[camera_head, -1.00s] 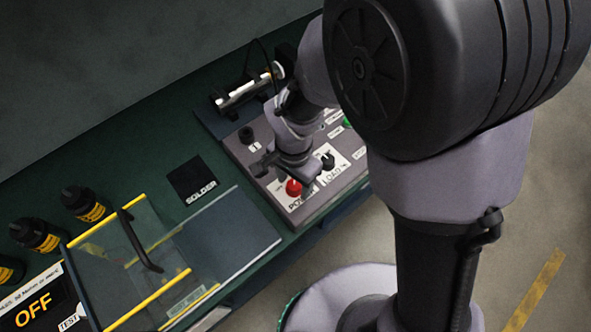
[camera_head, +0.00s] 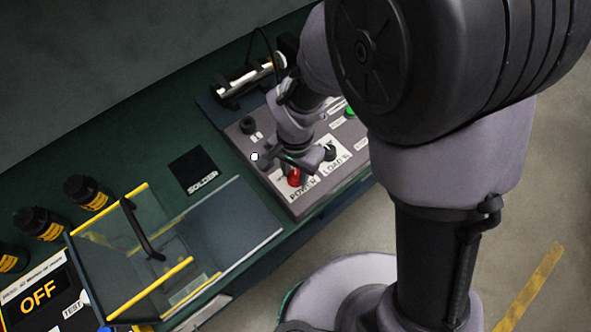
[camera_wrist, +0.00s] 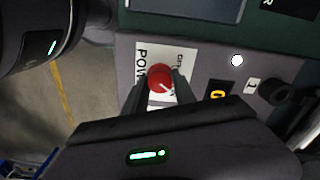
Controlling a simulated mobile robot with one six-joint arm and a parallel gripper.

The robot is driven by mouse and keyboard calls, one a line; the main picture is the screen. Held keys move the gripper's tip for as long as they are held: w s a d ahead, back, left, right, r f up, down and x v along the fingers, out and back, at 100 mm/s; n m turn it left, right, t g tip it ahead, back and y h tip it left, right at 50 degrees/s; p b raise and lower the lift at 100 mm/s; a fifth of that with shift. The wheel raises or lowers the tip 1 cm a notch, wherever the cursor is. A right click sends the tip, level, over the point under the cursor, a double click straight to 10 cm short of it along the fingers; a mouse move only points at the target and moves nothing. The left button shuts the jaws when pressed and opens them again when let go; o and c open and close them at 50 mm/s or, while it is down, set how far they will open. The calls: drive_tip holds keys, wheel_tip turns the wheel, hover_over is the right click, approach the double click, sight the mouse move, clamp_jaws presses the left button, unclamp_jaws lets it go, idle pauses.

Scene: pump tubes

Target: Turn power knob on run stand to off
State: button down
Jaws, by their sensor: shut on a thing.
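The red power knob (camera_head: 294,178) sits at the front of the grey run stand (camera_head: 262,172), beside a white POWER label. In the wrist view the knob (camera_wrist: 159,78) shows a white pointer mark and lies between the two dark fingertips. My gripper (camera_wrist: 160,90) is shut on the knob from above. In the head view my gripper (camera_head: 292,165) partly covers the stand and the knob's upper side. The label's smaller position words are partly hidden by the fingers, and I cannot read which setting the knob points to.
A black LOAD knob (camera_head: 329,152) and a green button (camera_head: 349,111) are on the same panel. A black knob (camera_head: 247,125) stands at its left corner. A clear yellow-edged cover (camera_head: 130,250), dark bottles (camera_head: 85,191) and a SOLDER pad (camera_head: 192,169) are to the left.

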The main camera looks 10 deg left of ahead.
drive_tip(key=n, duration=0.4)
drive_tip(key=shift+p, duration=0.35)
drive_tip(key=n, duration=0.4)
drive_tip(key=shift+p, duration=0.4)
drive_tip(key=n+p, duration=0.1)
drive_tip(key=n, duration=0.3)
drive_tip(key=shift+n, duration=0.3)
drive_tip(key=shift+n+p, duration=0.4)
drive_tip(key=shift+n, duration=1.4)
drive_tip(key=c, duration=1)
unclamp_jaws()
